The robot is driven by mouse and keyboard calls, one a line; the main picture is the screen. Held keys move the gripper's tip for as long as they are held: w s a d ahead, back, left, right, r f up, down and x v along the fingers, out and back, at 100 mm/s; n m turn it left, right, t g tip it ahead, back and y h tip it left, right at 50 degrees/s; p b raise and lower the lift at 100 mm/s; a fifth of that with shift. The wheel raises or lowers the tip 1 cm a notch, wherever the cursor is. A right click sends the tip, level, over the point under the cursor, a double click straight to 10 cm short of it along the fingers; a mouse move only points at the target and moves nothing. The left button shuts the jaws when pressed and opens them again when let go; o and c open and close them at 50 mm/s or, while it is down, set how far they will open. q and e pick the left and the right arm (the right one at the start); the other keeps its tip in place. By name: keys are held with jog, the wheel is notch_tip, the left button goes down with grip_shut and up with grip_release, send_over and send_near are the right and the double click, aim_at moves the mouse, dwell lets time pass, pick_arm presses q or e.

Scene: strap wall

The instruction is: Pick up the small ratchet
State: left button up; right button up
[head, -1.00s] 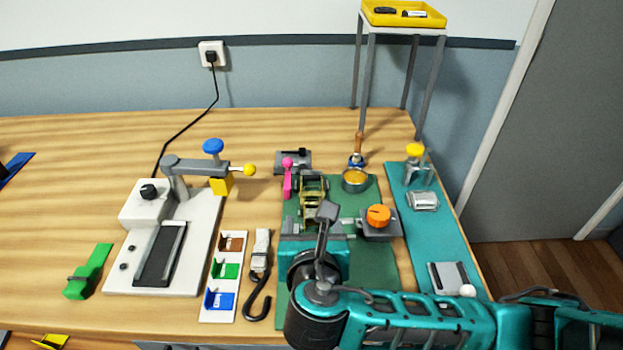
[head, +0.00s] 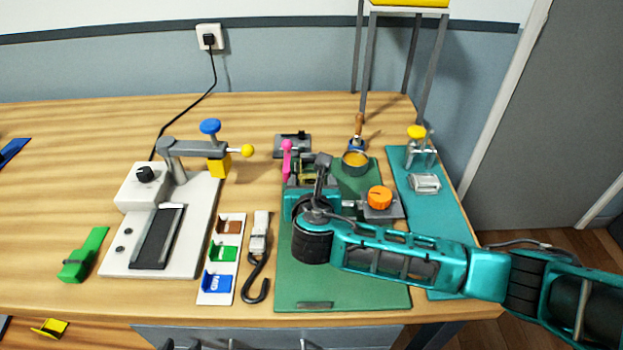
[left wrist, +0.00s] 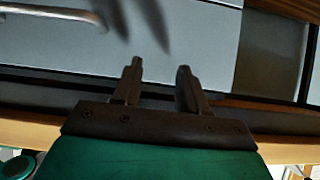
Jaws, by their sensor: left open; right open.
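A gold-and-green ratchet (head: 308,172), which looks like the small ratchet, lies at the back left of the green mat (head: 342,290) in the head view. My right gripper (head: 310,186) is over its near part and hides much of it. Its fingertips are hard to make out, and I cannot tell whether they touch the ratchet. My left gripper (left wrist: 158,78) is open and empty in the left wrist view, in front of the grey drawer front (left wrist: 215,50), away from the ratchet.
A pink-knobbed lever (head: 287,158) stands close left of the ratchet. An orange knob (head: 380,198) and a round cup (head: 355,161) stand to its right. A silver buckle (head: 425,183) lies on the teal mat. A hooked strap (head: 257,255) lies left of the green mat.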

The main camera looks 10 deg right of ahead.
jog(key=shift+w, duration=0.15)
jog(key=c, duration=1)
jog(key=shift+r, duration=0.15)
